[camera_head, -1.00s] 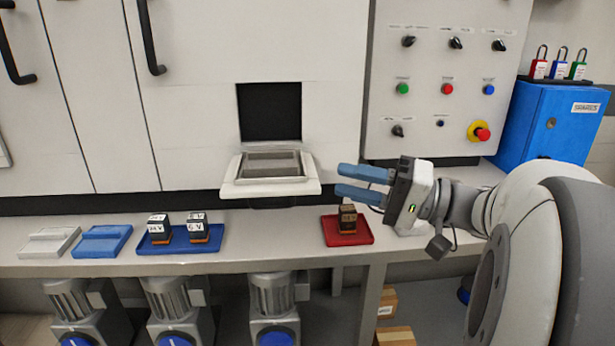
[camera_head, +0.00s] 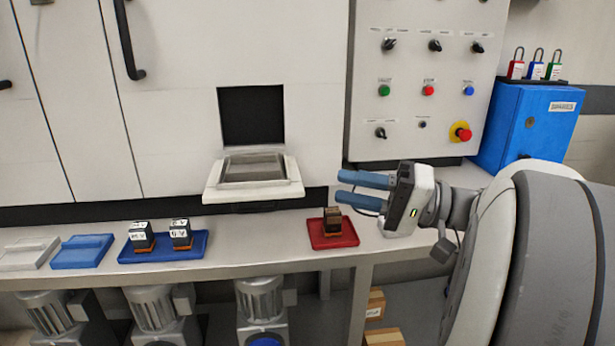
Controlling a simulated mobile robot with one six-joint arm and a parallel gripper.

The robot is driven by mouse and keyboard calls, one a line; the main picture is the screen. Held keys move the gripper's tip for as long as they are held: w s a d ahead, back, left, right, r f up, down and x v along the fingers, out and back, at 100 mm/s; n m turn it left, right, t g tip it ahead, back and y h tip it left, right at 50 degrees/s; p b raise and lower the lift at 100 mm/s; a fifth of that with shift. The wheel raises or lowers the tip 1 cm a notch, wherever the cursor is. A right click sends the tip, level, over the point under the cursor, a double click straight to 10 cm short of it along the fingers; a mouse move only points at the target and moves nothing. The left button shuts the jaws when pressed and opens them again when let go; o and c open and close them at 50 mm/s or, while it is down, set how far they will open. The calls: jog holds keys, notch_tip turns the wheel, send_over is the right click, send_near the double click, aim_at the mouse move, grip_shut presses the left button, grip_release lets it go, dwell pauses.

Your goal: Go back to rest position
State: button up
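My gripper (camera_head: 340,187) is at the right of the middle, pointing left, with its two blue fingers apart and nothing between them. It is in the air in front of the cabinet, above and to the right of a small red tray (camera_head: 347,240). One dark block with an orange base (camera_head: 332,220) stands in that tray, apart from the gripper. My arm bends in from the right edge of the picture.
A blue tray (camera_head: 128,257) holds two dark labelled blocks. A lighter blue piece (camera_head: 82,251) and a white piece (camera_head: 28,253) lie left of it. A white shelf (camera_head: 254,193) juts out below a dark opening. A switch panel (camera_head: 405,145) and blue box (camera_head: 525,120) are behind my arm.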

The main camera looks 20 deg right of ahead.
jog(key=s+a+r+g+h+p, duration=0.3)
jog(key=s+a+g+h+p, duration=0.5)
jog(key=p, duration=0.9)
jog(key=d+r+n+t+h+p, duration=0.1)
jog(key=d+r+h+p, duration=0.2)
jog(key=r+h+p, duration=0.6)
jog(key=p, duration=0.8)
jog(key=shift+s+d+n+t, duration=0.15)
jog(key=shift+d+n+t, duration=0.15)
jog(key=shift+n+t, duration=0.1)
